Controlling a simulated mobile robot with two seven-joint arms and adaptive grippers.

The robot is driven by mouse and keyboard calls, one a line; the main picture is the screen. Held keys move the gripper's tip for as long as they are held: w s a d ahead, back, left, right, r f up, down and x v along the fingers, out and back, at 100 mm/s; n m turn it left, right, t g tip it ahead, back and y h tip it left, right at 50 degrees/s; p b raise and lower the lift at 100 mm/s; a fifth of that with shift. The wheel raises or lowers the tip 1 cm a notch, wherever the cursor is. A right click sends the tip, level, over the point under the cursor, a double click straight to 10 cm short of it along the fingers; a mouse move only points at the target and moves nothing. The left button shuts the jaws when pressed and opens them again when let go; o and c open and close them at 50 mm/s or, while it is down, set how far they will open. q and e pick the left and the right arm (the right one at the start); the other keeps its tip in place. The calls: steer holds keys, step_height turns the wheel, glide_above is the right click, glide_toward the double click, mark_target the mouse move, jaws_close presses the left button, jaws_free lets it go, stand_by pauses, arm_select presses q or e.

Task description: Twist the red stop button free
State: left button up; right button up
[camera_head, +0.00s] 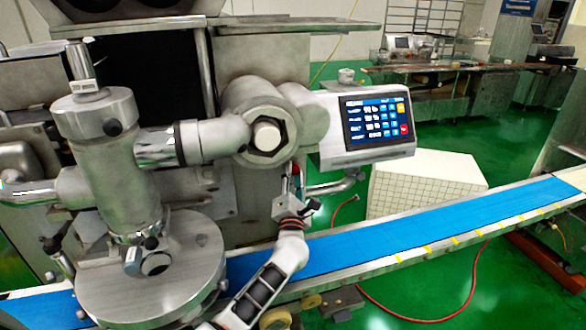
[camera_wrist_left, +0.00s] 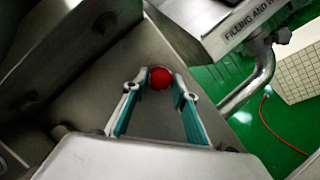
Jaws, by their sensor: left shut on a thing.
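The red stop button (camera_wrist_left: 161,78) is a small round red knob in the left wrist view, in front of the machine's grey metal side. My left gripper (camera_wrist_left: 160,88) has its two fingertips on either side of it and is shut on it. In the head view my left gripper (camera_head: 295,186) reaches up to the machine below the control screen. A small red bit of the stop button (camera_head: 296,168) shows just above its fingers there. Whether the button is turned cannot be told. My right gripper is in neither view.

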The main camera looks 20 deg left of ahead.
arm_select(q)
steer(key=shift+w+a+r, duration=0.1)
steer(key=shift+a+r, duration=0.05)
steer(key=shift+a, duration=0.1)
steer(key=o, duration=0.9)
steer(key=shift+o, duration=0.9)
steer(key=v, duration=1.2)
steer(key=shift+d, duration=0.1)
